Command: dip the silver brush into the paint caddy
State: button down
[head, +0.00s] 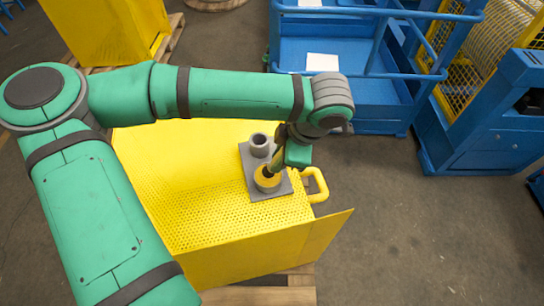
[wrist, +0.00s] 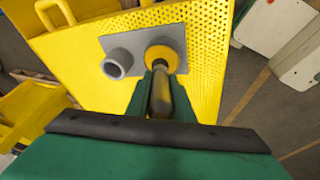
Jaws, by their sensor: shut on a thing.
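My gripper (head: 279,160) is shut on the silver brush, which shows as a grey shaft between the two green fingers in the wrist view (wrist: 160,95). The paint caddy is a grey plate (head: 272,191) with a grey cup (head: 259,146) and a yellow cup (head: 266,184) standing on it. The brush's lower end is at the dark mouth of the yellow cup (wrist: 153,52). I cannot tell how deep it reaches. The grey cup (wrist: 118,63) looks empty and stands beside it. The fingers hide part of the brush.
The caddy sits on a yellow perforated panel (head: 190,212) with a yellow handle (head: 317,185) close by at right. Blue railed equipment (head: 345,96) stands behind, with a blue machine (head: 475,130) at right. Open floor (head: 405,230) lies in the right foreground.

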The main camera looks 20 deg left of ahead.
jog(key=shift+s+a, duration=0.1)
jog(key=shift+a, duration=0.1)
jog(key=shift+f, duration=0.65)
dwell(0.6)
jog(key=shift+w, duration=0.25)
